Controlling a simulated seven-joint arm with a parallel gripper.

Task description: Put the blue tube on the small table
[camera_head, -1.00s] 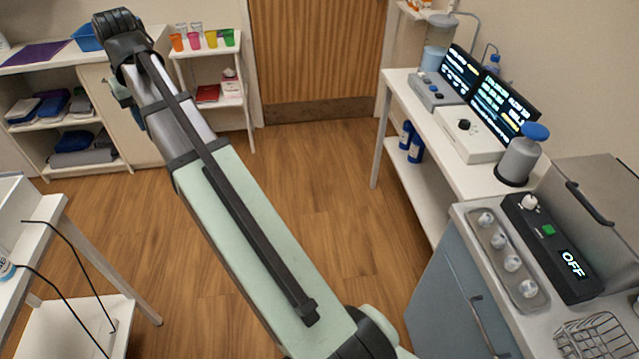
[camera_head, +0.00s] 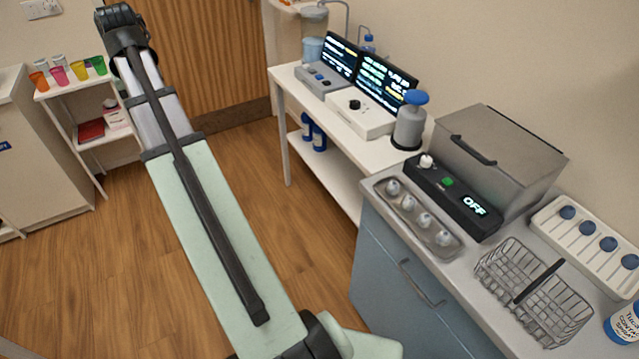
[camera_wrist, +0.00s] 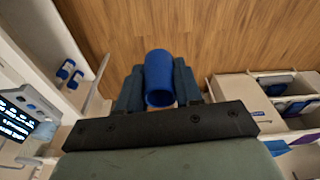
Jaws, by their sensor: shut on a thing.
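The blue tube (camera_wrist: 158,82) is between the two dark blue fingers of my gripper (camera_wrist: 160,66) in the wrist view. My gripper is shut on it, and its open round end faces the camera. Wooden floor shows beyond it. A small white table with a lower shelf (camera_head: 92,85) stands at the left in the head view, beside the door. Colored cups stand on its top and a red item lies on its shelf. The tube and gripper fingers cannot be made out in the head view, where my arm reaches to the upper left.
A white bench (camera_head: 285,80) with monitors and a pump bottle (camera_head: 410,125) runs along the right wall. A blue-grey cabinet (camera_head: 390,270) in front carries a metal box (camera_head: 495,150), control panel, wire basket (camera_head: 535,295) and capped rack. The middle floor (camera_head: 255,190) is clear.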

